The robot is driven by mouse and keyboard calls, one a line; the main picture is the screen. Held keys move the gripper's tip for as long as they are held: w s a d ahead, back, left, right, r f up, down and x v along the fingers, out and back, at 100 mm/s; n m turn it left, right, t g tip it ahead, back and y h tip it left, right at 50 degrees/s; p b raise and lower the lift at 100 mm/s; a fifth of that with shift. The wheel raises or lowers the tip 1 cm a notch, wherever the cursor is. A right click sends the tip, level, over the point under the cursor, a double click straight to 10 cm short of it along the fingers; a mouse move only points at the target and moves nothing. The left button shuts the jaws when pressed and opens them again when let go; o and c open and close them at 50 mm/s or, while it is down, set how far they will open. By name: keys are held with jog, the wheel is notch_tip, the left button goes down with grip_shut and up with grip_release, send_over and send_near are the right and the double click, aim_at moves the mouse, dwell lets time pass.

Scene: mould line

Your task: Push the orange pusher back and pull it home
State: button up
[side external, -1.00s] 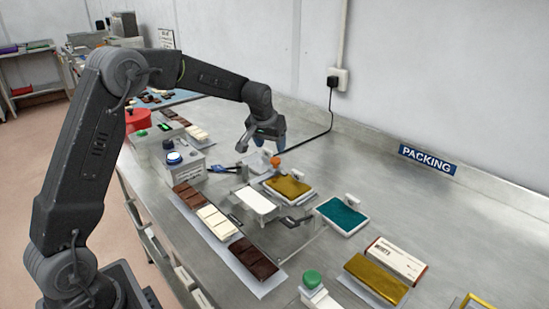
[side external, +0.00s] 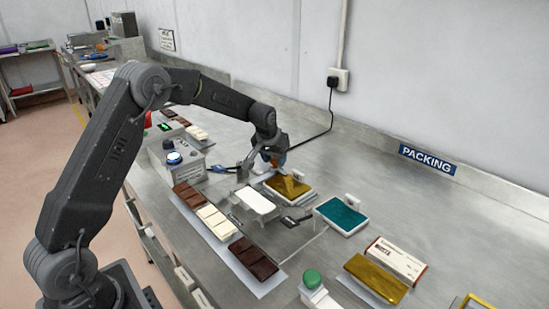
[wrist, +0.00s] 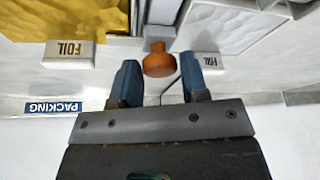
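The orange pusher (wrist: 159,60) has a round knob that shows in the wrist view between the tips of my two blue fingers, with a gap on each side. My gripper (wrist: 160,72) is open there. In the side view my gripper (side external: 275,160) is down at the pusher, behind the gold foil tray, and mostly hides the knob. The gold foil (side external: 288,186) lies on a white tray, and a white plate (side external: 256,202) is in front of it.
A teal foil tray (side external: 341,215) sits to the right. Chocolate bars (side external: 221,224) lie on a strip along the front. A grey control box (side external: 177,166) with a blue button stands to the left. A green button (side external: 312,279) is near the front edge.

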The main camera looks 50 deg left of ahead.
grip_shut()
jog(key=s, duration=0.9)
jog(key=shift+o, duration=1.9)
grip_release()
jog(key=v, duration=1.4)
